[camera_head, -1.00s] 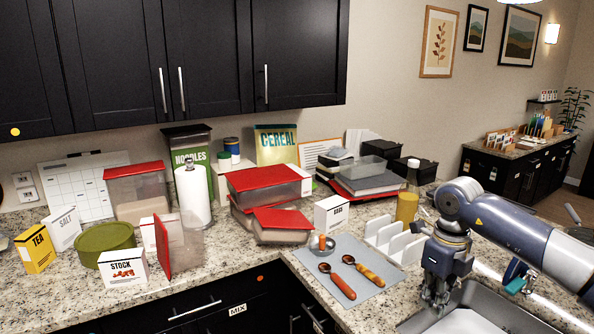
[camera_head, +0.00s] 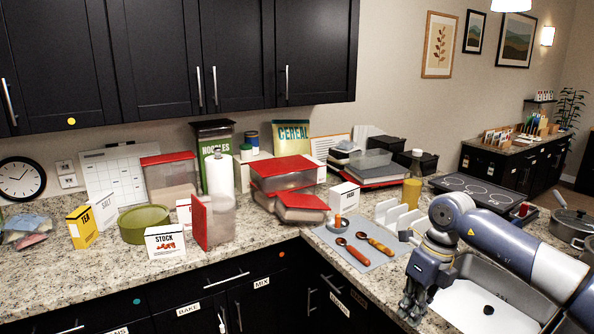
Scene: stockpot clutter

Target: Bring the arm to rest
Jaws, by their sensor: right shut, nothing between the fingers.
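My right arm (camera_head: 505,240), blue-grey and white, reaches in from the right edge across the sink. Its right gripper (camera_head: 412,308) points down at the sink's left front edge, near the counter's front. The fingers are shut and hold nothing. The gripper is apart from the grey mat (camera_head: 382,264) with its two spoons. The wrist hides part of the counter and the sink rim. My left gripper is not in view.
The sink (camera_head: 468,311) lies under the arm. White rack dividers (camera_head: 398,216) and a yellow container (camera_head: 412,191) stand behind the wrist. Pots (camera_head: 572,224) and a cooktop (camera_head: 482,193) are at the right. Boxes, a green pot (camera_head: 145,223) and red-lidded containers crowd the left counter.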

